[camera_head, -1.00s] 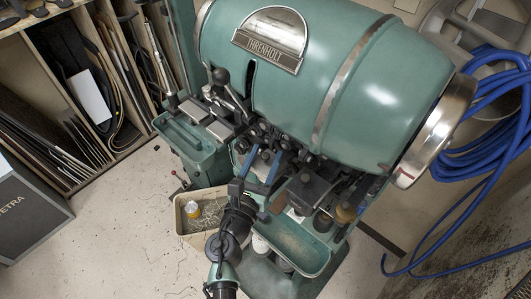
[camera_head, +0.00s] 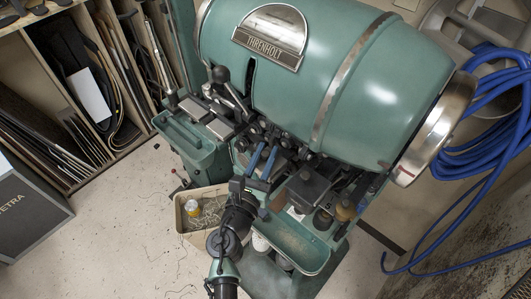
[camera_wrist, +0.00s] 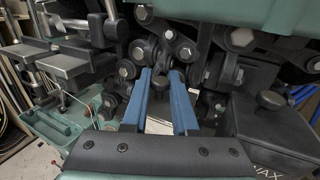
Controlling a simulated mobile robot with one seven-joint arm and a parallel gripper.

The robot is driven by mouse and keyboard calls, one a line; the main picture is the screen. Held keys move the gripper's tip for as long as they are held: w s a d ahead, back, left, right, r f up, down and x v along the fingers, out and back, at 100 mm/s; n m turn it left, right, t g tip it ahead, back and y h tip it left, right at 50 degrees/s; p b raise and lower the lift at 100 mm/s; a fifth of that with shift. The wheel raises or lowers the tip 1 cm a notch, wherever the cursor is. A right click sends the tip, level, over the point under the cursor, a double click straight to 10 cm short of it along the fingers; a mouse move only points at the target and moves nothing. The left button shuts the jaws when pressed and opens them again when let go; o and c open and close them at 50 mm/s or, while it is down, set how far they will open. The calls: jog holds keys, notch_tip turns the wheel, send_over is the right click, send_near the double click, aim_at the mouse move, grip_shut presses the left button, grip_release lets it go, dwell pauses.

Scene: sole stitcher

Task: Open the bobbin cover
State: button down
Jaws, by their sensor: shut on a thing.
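My gripper (camera_wrist: 162,76) has two blue fingers, which reach in among the dark fittings under the green drum. They are closed around a small black knob (camera_wrist: 160,85), which shows between them near the tips. The knob seems to belong to the bobbin cover, but the cover's outline is hidden by the fingers and cannot be made out. In the head view my gripper (camera_head: 264,148) is at the front of the green stitching machine (camera_head: 290,75), below the drum, and the fingers hide what they hold.
A dark box with a knob (camera_wrist: 271,100) stands close right of the fingers. A green tray (camera_head: 295,243) is at the machine's lower right. A blue hose (camera_head: 490,120) hangs at right.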

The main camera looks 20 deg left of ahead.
jog(key=shift+f+b, duration=0.1)
jog(key=shift+b, duration=0.55)
jog(key=shift+s+d+m+t+b, duration=0.15)
jog(key=shift+d+m+t+b, duration=0.2)
jog(key=shift+m+b, duration=0.7)
jog(key=m+b, duration=0.1)
jog(key=b, duration=0.1)
jog(key=m+t+b, duration=0.1)
jog(key=b, duration=0.2)
jog(key=shift+s+d+r+h, duration=0.15)
jog(key=shift+d+r+h, duration=0.1)
jog(key=shift+d+h, duration=0.1)
jog(key=m+b, duration=0.1)
jog(key=b, duration=0.1)
jog(key=d+m+t+h+b, duration=0.1)
jog(key=m+b, duration=0.1)
jog(key=b, duration=0.1)
jog(key=d+r+m+b, duration=0.1)
jog(key=b, duration=0.1)
jog(key=shift+s+m, duration=0.35)
jog(key=shift+d+r+m+t+h+b, duration=0.3)
jog(key=shift+m+b, duration=0.4)
jog(key=shift+b, duration=0.3)
jog(key=shift+s+a, duration=0.1)
jog(key=c, duration=0.7)
grip_release()
